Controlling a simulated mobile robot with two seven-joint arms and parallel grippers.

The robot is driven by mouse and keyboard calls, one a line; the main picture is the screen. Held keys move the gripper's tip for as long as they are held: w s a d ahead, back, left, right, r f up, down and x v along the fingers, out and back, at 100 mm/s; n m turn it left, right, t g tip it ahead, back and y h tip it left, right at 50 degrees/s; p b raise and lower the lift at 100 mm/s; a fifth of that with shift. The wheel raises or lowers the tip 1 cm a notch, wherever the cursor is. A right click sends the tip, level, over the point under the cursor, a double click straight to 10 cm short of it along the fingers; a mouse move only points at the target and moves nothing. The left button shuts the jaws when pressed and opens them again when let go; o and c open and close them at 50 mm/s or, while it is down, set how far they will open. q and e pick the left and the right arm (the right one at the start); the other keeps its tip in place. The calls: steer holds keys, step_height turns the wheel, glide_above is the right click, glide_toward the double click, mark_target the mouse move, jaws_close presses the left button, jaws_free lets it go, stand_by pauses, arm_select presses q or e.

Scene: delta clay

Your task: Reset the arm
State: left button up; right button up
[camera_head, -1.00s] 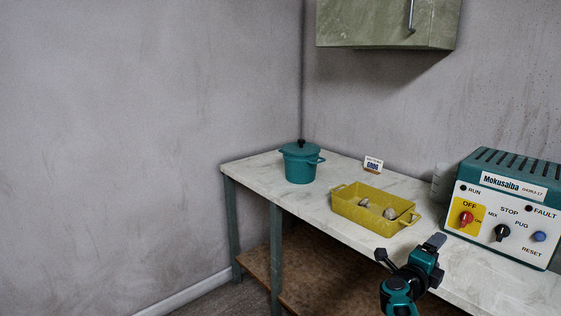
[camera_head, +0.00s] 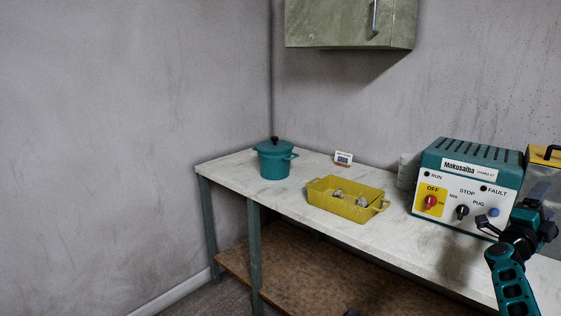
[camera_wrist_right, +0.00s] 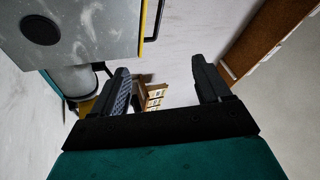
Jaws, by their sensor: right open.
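My right gripper (camera_head: 512,222) is in front of the control box at the right of the head view, above the table's front part. In the right wrist view its two dark fingers (camera_wrist_right: 164,88) are spread apart with nothing between them. Its teal arm comes up from the lower right of the head view. My left gripper is in neither view.
A white-topped table (camera_head: 395,240) holds a teal lidded pot (camera_head: 273,160), a yellow tray (camera_head: 340,206) with greyish lumps, a small sign (camera_head: 343,158) and the Mokusaiba control box (camera_head: 465,185). A yellow-and-grey machine (camera_head: 544,180) stands at the right. A green cabinet (camera_head: 350,24) hangs above.

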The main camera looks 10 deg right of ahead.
steer(key=s+d+r+g+h, duration=0.2)
steer(key=s+d+r+h, duration=0.1)
steer(key=s+d+r, duration=0.5)
steer(key=w+a+f+n+t+y, duration=0.4)
steer(key=a+f+n+t+y, duration=0.2)
steer(key=a+f+n+y, duration=0.5)
steer(key=w+a+f+n+t+y, duration=0.4)
steer(key=a+f+n+t+y, duration=0.35)
steer(key=a+n, duration=0.65)
steer(key=s+a+f+n+g+y, duration=0.55)
steer(key=s+a+f+n, duration=0.2)
steer(key=a+f, duration=0.4)
steer(key=s+a+f+n+g+y, duration=0.1)
steer(key=s+a+f+n+g, duration=0.15)
steer(key=s+a+f, duration=0.45)
steer(key=s+a+f+n+g+y, duration=0.1)
steer(key=s+a+f+g, duration=0.15)
steer(key=s+a, duration=0.45)
steer(key=s+a+r+m, duration=0.1)
steer(key=a+m, duration=0.4)
steer(key=a, duration=0.2)
steer(key=shift+s+t+p, duration=0.2)
steer(key=shift+t+p, duration=0.1)
steer(key=shift+p, duration=0.15)
